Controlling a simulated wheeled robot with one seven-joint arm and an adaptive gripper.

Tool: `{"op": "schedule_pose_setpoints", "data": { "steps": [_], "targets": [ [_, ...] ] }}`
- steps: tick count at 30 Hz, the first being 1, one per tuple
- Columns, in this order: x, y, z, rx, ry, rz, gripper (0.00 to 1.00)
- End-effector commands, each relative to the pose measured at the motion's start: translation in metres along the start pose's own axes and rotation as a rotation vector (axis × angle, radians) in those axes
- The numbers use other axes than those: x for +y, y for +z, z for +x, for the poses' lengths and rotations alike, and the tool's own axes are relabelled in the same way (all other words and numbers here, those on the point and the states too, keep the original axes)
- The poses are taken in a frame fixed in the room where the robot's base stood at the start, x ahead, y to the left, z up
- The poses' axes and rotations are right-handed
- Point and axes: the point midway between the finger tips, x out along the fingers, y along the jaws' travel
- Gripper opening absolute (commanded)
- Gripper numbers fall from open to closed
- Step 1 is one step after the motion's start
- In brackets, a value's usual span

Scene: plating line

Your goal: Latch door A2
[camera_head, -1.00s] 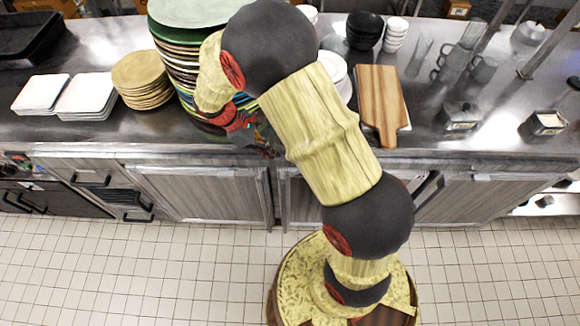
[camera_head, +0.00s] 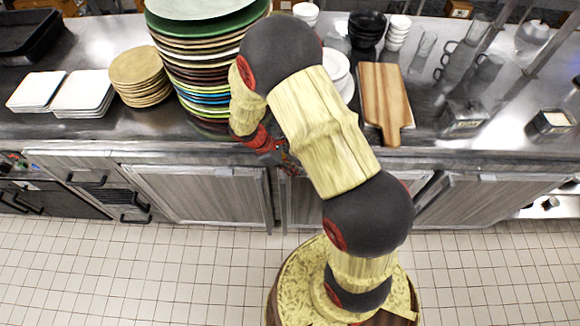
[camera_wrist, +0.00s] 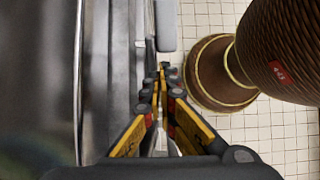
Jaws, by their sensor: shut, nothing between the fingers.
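Grey wood-grain cabinet doors line the front under the counter. One stands left of my arm (camera_head: 200,193), and another stands to the right (camera_head: 478,200). A third door (camera_head: 300,204) is largely hidden behind my arm. I can read no label that tells which one is A2. My gripper (camera_head: 288,166) is at the counter's front edge, near the top of the middle door and partly hidden by my arm. In the wrist view my gripper (camera_wrist: 162,75) is shut and empty, beside the cabinet front. A rounded grey piece (camera_wrist: 165,25) lies beyond its fingertips; I cannot tell whether it is a latch.
The steel counter (camera_head: 80,135) holds a tall plate stack (camera_head: 205,75), white square plates (camera_head: 83,92), tan plates (camera_head: 140,75) and a wooden board (camera_head: 385,95). Dark drawer handles (camera_head: 135,210) stick out at left. The tiled floor (camera_head: 130,280) in front is clear.

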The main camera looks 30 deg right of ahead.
Motion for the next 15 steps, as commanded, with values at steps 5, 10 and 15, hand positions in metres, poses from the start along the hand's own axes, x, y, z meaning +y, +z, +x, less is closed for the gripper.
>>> {"op": "schedule_pose_setpoints", "data": {
  "steps": [5,10,15],
  "targets": [
    [0.0001,0.0003,0.001,0.0,0.0,0.0,0.0],
    [0.0001,0.0002,0.0008,-0.001,0.0,0.0,0.0],
    [0.0001,-0.0012,0.0017,-0.021,0.0,-0.001,0.0]
  ]
}}
